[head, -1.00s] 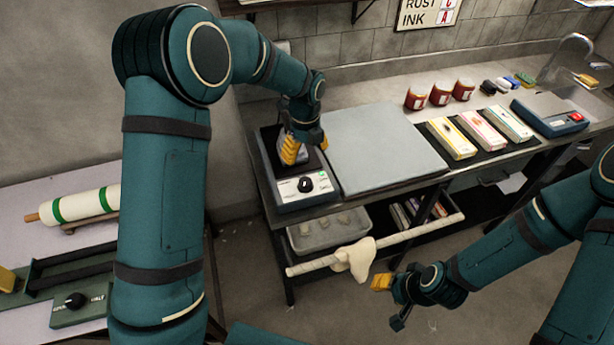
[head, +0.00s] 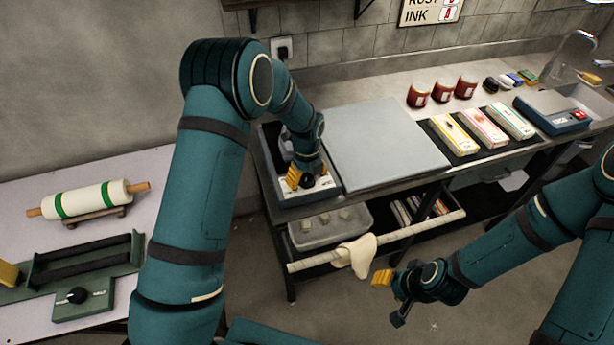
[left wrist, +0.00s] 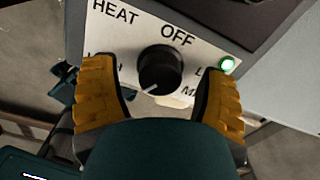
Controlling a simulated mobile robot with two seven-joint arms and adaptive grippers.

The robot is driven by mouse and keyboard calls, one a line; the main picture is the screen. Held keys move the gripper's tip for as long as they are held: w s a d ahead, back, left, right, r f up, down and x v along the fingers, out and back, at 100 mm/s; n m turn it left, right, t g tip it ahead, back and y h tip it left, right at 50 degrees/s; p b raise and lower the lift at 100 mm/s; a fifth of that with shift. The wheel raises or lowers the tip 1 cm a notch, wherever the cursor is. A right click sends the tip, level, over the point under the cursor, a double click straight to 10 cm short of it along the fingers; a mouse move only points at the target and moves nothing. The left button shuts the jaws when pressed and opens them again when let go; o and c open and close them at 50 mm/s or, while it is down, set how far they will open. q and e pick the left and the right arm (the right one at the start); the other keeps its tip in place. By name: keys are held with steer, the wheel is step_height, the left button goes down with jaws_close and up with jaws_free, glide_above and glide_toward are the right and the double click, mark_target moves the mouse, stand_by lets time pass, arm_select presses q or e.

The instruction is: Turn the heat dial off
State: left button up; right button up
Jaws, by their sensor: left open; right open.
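The heat dial (left wrist: 160,70) is a black round knob on a white panel (left wrist: 195,50) marked HEAT and OFF, with other labels partly covered by my fingers. Its white mark points to the lower left in the left wrist view, away from OFF. A green light (left wrist: 228,64) glows beside it. My left gripper (left wrist: 158,76) is open, with yellow fingers on either side of the dial and a gap visible on each side. In the head view, the left gripper (head: 300,179) is at the front of the heat unit (head: 322,190). My right gripper (head: 390,292) is open and empty, above the floor.
A flat grey plate (head: 385,148) lies right of the heat unit. Three red jars (head: 440,93) and several boxes on a black mat (head: 455,150) stand further right. A cloth (head: 356,256) hangs on the front rail (head: 420,231). A side table at left holds a rolling pin (head: 90,200).

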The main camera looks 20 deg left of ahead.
arm_select(q)
steer(key=c, duration=1.2)
steer(key=shift+c, duration=0.2)
